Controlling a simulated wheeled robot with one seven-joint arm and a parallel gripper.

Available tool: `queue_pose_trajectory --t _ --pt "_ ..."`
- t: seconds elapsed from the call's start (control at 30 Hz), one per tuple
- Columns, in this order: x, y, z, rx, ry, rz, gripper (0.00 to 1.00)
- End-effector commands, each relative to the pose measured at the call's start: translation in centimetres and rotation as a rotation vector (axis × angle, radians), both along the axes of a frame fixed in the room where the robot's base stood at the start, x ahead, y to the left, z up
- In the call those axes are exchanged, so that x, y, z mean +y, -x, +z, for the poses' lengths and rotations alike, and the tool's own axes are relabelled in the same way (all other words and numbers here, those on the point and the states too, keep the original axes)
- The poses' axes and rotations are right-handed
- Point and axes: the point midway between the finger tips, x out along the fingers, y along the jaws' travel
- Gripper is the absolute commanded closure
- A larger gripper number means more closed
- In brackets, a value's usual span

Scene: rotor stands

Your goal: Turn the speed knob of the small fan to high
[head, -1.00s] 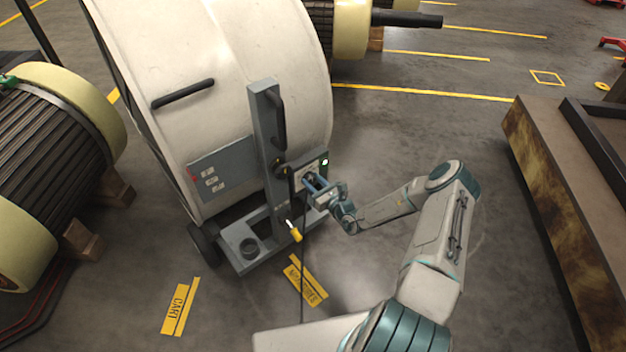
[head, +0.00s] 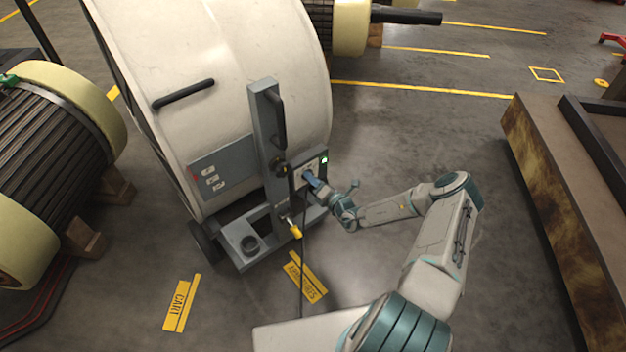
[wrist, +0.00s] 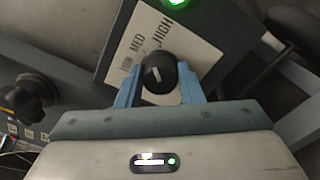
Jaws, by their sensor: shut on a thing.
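A grey control box (head: 318,161) with a lit green lamp (head: 324,160) is on the grey upright post (head: 268,130) of a large white drum-shaped housing (head: 230,60). In the wrist view, the black round speed knob (wrist: 160,72) has a short white pointer line, seen slanted. A white label plate (wrist: 187,50) behind it reads MED and HIGH; I cannot tell which mark the pointer faces. My gripper (wrist: 162,84) is shut on the knob, a blue finger on each side. In the head view, my gripper (head: 310,180) hides the knob.
A yellow-ended connector (head: 295,230) and a dark cable hang below the box. Wound rotors stand at the left (head: 45,150) and back. A brown-sided bench (head: 545,190) stands at the right.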

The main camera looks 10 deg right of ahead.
Motion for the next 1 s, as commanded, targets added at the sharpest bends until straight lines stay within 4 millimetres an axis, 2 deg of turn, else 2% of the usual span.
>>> queue_pose_trajectory --t 0.4,1.0 --pt "-0.12 -0.01 -0.11 0.118 -0.229 -0.002 0.89" --pt "-0.11 -0.02 -0.09 0.149 -0.291 -0.001 0.89"
